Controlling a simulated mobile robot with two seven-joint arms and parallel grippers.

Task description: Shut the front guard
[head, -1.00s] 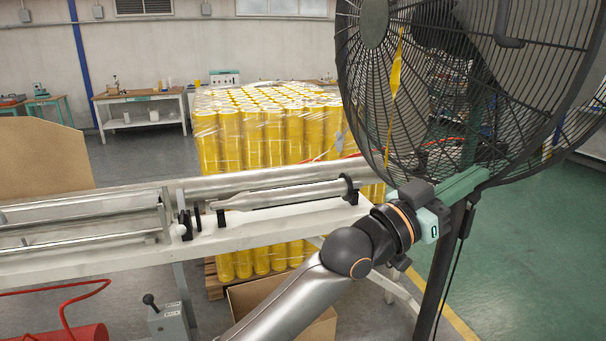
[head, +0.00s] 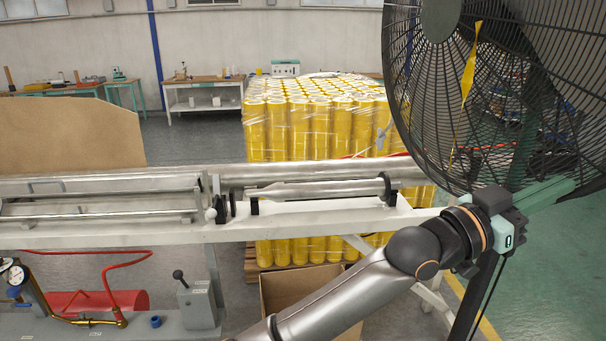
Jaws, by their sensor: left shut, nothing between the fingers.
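The rewinding machine (head: 120,236) runs across the left and middle of the head view. A barred metal frame with a small handle (head: 100,208) lies along its front at the left; it may be the front guard, but I cannot tell for sure, nor whether it is open or shut. My left gripper (head: 562,190) is at the right, well away from that frame, with its teal fingers shut and empty. It overlaps the lower part of the black fan's cage in the picture; I cannot tell if they touch. My right gripper is out of view.
A large black fan (head: 437,18) on a stand fills the right. A pallet of yellow rolls (head: 310,140) stands behind the machine. A brown panel (head: 70,132) rises at the left. Below are a cardboard box (head: 285,292), a red cylinder (head: 97,301) and a lever box (head: 197,303).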

